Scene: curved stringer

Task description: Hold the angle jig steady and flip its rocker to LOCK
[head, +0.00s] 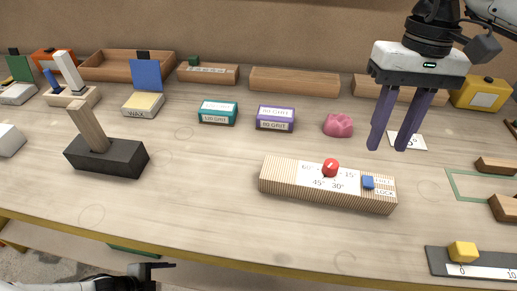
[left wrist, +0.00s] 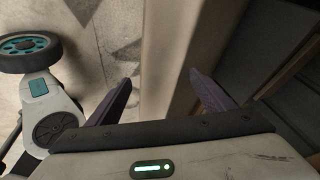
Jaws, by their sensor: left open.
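The angle jig (head: 275,178) is a ribbed wooden block on the bench in the head view, with a white angle scale and a red knob (head: 330,168) on top. Its small blue rocker (head: 368,182) sits at the right end, beside the labels FREE and LOCK; its tilt is too small to tell. My right gripper (head: 387,148) is open and empty above and behind the jig's right end, apart from it. My left gripper (left wrist: 160,80) is open and empty in the left wrist view, low by the bench's edge and away from the jig.
Behind the jig are teal (head: 217,112) and purple (head: 275,118) grit blocks and a pink lump (head: 338,125). A dark block with a wooden handle (head: 105,155) stands left. A ruler strip with a yellow block (head: 462,252) lies front right.

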